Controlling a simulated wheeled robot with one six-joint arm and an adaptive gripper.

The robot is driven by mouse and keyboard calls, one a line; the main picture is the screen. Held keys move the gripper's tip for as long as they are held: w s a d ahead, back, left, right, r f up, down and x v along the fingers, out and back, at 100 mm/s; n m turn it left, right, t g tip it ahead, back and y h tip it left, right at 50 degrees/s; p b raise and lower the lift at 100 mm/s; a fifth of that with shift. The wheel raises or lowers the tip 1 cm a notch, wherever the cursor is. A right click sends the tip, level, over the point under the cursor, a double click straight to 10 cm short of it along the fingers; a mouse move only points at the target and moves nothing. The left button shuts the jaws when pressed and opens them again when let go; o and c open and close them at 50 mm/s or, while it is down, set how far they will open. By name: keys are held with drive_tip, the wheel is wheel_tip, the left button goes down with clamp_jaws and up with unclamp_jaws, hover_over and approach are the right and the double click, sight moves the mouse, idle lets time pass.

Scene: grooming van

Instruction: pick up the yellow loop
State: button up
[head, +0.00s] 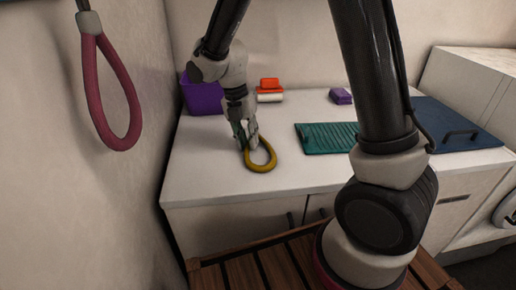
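The yellow loop (263,168) lies on the white counter, towards its front left part. My gripper (247,145) points down at the loop's upper left side, and its fingertips overlap that part of the loop in the picture. The fingers hide a piece of the loop there. I cannot tell whether they touch it, stand around it or are shut on it. The loop appears to rest on the counter.
A purple bin (203,97), an orange and white brush (269,91) and a purple block (340,96) stand behind. A teal ribbed mat (325,138) and a blue tray (455,120) lie right. A red loop (113,90) hangs at left. The white counter (205,165) is clear in front.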

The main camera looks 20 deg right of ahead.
clamp_jaws()
